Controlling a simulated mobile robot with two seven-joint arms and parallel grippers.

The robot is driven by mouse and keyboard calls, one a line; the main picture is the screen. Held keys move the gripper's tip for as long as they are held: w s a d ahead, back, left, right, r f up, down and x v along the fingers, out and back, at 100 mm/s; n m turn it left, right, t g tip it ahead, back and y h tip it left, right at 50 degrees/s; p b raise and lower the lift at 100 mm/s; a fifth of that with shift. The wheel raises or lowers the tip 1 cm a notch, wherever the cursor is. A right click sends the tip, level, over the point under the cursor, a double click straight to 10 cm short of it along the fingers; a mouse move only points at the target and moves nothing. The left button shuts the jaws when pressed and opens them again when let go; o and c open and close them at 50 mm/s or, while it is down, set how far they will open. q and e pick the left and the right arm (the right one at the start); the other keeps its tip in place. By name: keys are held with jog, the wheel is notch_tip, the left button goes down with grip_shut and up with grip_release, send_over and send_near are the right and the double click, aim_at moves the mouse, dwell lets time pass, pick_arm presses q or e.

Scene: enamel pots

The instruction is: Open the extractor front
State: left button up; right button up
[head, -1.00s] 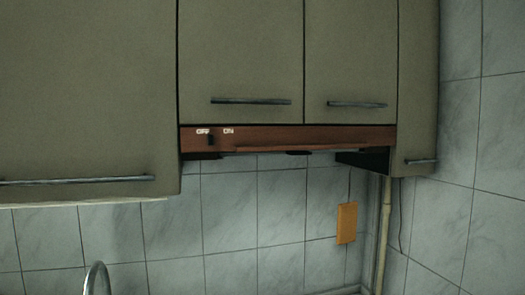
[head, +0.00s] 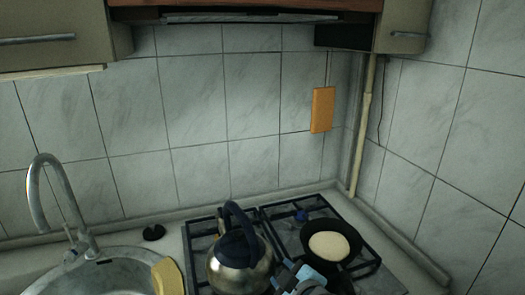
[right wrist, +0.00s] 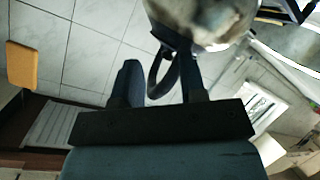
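The extractor's brown front (head: 240,5) shows only as a strip at the top edge of the head view; the rest is cut off. Its thin grey lower edge (head: 250,18) runs below it, with no clear gap. In the right wrist view, the extractor's pale underside grille (right wrist: 55,130) shows at lower left. My right gripper (head: 300,278) is low in the head view, over the stove beside the kettle and well below the extractor. In the right wrist view, its fingers (right wrist: 158,62) stand apart, with the kettle's handle seen behind the gap. My left gripper is out of view.
A steel kettle (head: 238,268) and a dark pan (head: 357,246) with pale food stand on the stove. A sink with a tap (head: 60,190) is at left. An orange board (head: 322,110) hangs on the tiled wall. The space under the extractor is clear.

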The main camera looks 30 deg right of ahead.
jog(key=w+r+n+t+y, duration=0.25)
jog(key=r+n+t, duration=0.35)
jog(key=r, duration=0.7)
jog(key=w+r+n+t+y, duration=0.1)
jog(key=w+r+n+t, duration=0.35)
jog(key=r, duration=0.85)
jog(key=s+a+r+m+g+y, duration=0.25)
jog(key=r+m+g+y, duration=0.35)
jog(key=m, duration=0.6)
jog(key=s+a+r+m+g+y, duration=0.1)
jog(key=a+r+m+g+y, duration=0.3)
jog(key=m+y, duration=0.5)
jog(key=s+a+r+m+g+y, duration=0.2)
jog(key=r+m+g+y, duration=0.3)
jog(key=m, duration=0.9)
jog(key=n+t+h+p, duration=0.25)
jog(key=t+h, duration=0.65)
jog(key=h, duration=0.9)
send_near(272, 1)
jog(key=w, duration=0.2)
jog(key=w+a, duration=0.1)
jog(key=w, duration=0.5)
jog(key=shift+w+a+r, duration=0.1)
jog(key=shift+w+a, duration=0.05)
jog(key=shift+a, duration=0.15)
jog(key=shift+w+a, duration=0.1)
jog(key=shift+w, duration=0.4)
